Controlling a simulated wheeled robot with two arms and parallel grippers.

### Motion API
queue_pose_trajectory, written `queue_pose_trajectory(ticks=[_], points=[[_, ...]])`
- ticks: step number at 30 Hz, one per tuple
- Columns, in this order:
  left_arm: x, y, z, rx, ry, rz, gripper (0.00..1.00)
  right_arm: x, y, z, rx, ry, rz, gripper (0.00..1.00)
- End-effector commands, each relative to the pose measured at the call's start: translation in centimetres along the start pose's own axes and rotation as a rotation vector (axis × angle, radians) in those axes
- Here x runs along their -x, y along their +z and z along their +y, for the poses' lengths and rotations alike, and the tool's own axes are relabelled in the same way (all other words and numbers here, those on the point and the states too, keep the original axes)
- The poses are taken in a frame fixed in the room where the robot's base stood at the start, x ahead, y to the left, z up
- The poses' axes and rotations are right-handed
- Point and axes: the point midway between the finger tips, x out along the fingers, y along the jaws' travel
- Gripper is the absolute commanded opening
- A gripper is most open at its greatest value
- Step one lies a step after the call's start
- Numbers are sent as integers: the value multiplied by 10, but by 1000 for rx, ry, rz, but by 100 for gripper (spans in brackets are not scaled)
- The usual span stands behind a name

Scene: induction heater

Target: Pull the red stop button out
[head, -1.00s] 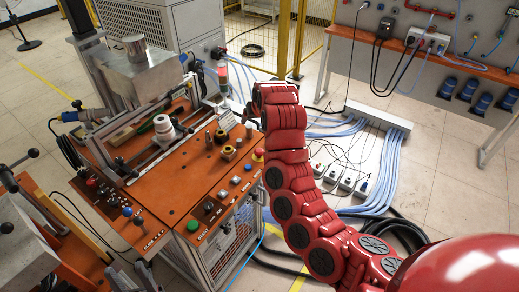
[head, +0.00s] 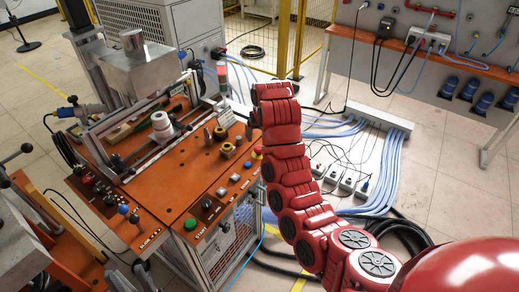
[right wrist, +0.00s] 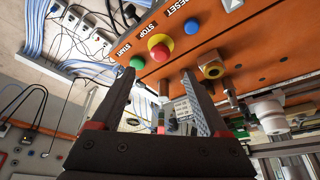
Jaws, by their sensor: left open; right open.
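In the right wrist view the red stop button (right wrist: 158,50) stands on a yellow base under the STOP label on an orange panel, between a green START button (right wrist: 137,64) and a blue RESET button (right wrist: 192,27). My right gripper (right wrist: 163,88) is open and empty, its two dark fingers pointing towards the panel. The stop button appears beyond and between the fingertips, not touched by them. My left gripper cannot be made out.
A nut-like fitting (right wrist: 211,70) and metal pegs (head: 220,133) stand near the right finger. A white spool (head: 161,127) is further left on the orange table (head: 160,190). Blue cables (head: 390,170) and power sockets (head: 348,183) lie on the floor to the right.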

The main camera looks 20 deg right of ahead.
Motion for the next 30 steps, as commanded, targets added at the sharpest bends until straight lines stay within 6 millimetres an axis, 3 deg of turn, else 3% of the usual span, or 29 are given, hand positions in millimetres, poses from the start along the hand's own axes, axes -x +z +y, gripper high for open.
queue_pose_trajectory(ticks=[1, 3, 6, 12, 19, 29, 30], points=[[4, 1, 0, 0, 0, 0, 50, -11, 2, 0, 0, 2, -3, 78], [-10, -2, 0, 0, 0, 0, 50, -23, 0, 1, -2, 1, -6, 78], [-15, -3, -1, 0, 0, 0, 50, -43, 0, 1, -1, 1, -6, 78], [-22, -4, -1, 0, 0, 0, 50, -73, -1, 0, 1, 2, -2, 78], [-26, -4, -1, 0, 0, 0, 50, -89, -1, 0, 0, 0, 0, 78], [-26, -4, -1, 0, 0, 0, 50, -92, 0, 0, -1, -1, 1, 78], [-26, -4, -1, 0, 0, 0, 50, -92, 0, 0, -1, -1, 2, 74]])
